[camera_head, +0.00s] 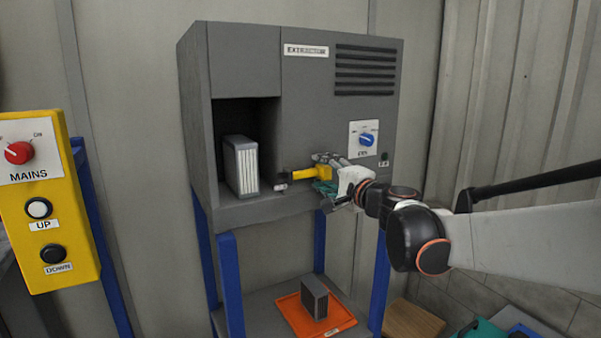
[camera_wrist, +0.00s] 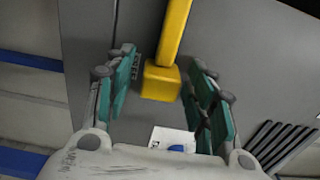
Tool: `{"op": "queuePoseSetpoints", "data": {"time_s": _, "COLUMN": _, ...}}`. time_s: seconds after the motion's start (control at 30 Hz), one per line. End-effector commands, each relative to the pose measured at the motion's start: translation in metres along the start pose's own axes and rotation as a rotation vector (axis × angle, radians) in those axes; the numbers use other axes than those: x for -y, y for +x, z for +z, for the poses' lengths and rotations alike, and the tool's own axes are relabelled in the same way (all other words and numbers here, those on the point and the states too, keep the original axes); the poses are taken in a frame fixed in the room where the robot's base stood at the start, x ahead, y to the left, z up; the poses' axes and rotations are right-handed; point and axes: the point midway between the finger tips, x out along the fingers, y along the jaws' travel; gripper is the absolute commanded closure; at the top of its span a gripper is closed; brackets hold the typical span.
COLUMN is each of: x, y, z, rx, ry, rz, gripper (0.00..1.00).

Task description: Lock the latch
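The latch is a yellow bar (camera_head: 302,174) on the front of a grey cabinet (camera_head: 300,90), lying roughly level beside the lower right of an open bay. In the wrist view its yellow arm (camera_wrist: 174,35) ends in a thicker yellow block (camera_wrist: 161,83). My gripper (camera_head: 327,172) is at the right end of the latch. In the wrist view my gripper (camera_wrist: 162,65) is open, with a teal-padded finger on each side of the block. Gaps show between the block and both fingers. The fingers partly hide the latch's end in the head view.
A grey module (camera_head: 241,165) stands in the open bay. A blue knob (camera_head: 367,140) is on the cabinet front above my wrist. An orange tray (camera_head: 290,312) with a dark module (camera_head: 314,297) lies on the lower shelf. A yellow control box (camera_head: 50,200) hangs at left.

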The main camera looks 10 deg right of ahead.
Motion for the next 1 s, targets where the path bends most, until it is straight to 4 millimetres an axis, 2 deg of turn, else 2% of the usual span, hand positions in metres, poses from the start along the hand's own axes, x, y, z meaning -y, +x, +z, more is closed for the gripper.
{"op": "queuePoseSetpoints", "data": {"time_s": 0.03, "x": 0.0, "y": 0.0, "z": 0.0, "rx": 0.0, "ry": 0.0, "rz": 0.0, "gripper": 0.52}}
{"op": "queuePoseSetpoints", "data": {"time_s": 0.2, "x": 0.0, "y": 0.0, "z": 0.0, "rx": 0.0, "ry": 0.0, "rz": 0.0, "gripper": 0.91}}
{"op": "queuePoseSetpoints", "data": {"time_s": 0.23, "x": 0.0, "y": 0.0, "z": 0.0, "rx": 0.0, "ry": 0.0, "rz": 0.0, "gripper": 0.98}}
{"op": "queuePoseSetpoints", "data": {"time_s": 0.27, "x": 0.0, "y": 0.0, "z": 0.0, "rx": 0.0, "ry": 0.0, "rz": 0.0, "gripper": 1.0}}
{"op": "queuePoseSetpoints", "data": {"time_s": 0.47, "x": 0.0, "y": 0.0, "z": 0.008, "rx": 0.003, "ry": 0.0, "rz": 0.0, "gripper": 1.0}}
{"op": "queuePoseSetpoints", "data": {"time_s": 0.8, "x": -0.001, "y": 0.0, "z": 0.082, "rx": 0.006, "ry": -0.001, "rz": 0.0, "gripper": 1.0}}
{"op": "queuePoseSetpoints", "data": {"time_s": 1.0, "x": -0.001, "y": 0.0, "z": 0.103, "rx": 0.003, "ry": -0.001, "rz": 0.0, "gripper": 1.0}}
